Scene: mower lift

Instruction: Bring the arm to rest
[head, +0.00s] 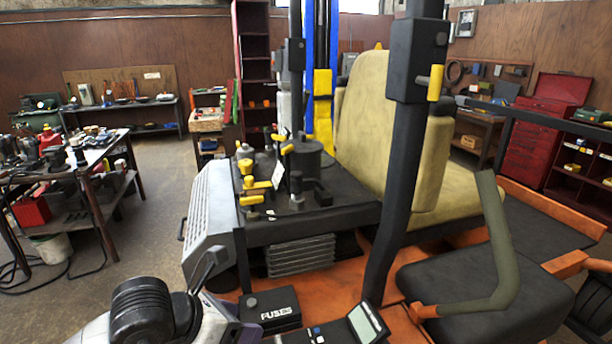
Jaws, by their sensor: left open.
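My left arm comes in at the bottom left, with a dark rounded joint and pale grey links. My left gripper (212,264) is small and partly hidden by the arm. Its dark fingers are open, pointing up and away in front of the mower's grey slatted cover (208,222). I see nothing held between them. I cannot tell whether the fingers touch the cover. The orange mower (408,318) fills the middle and right, with a tan seat (385,125) and a dark engine deck (330,215). My right gripper is not in view.
A black fuse box (270,308) and a device with a small screen (364,322) are close to the right of my arm. A dark upright post (402,150) and a bent olive bar (497,240) stand farther right. A cluttered workbench (95,165) is at left, beyond open floor.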

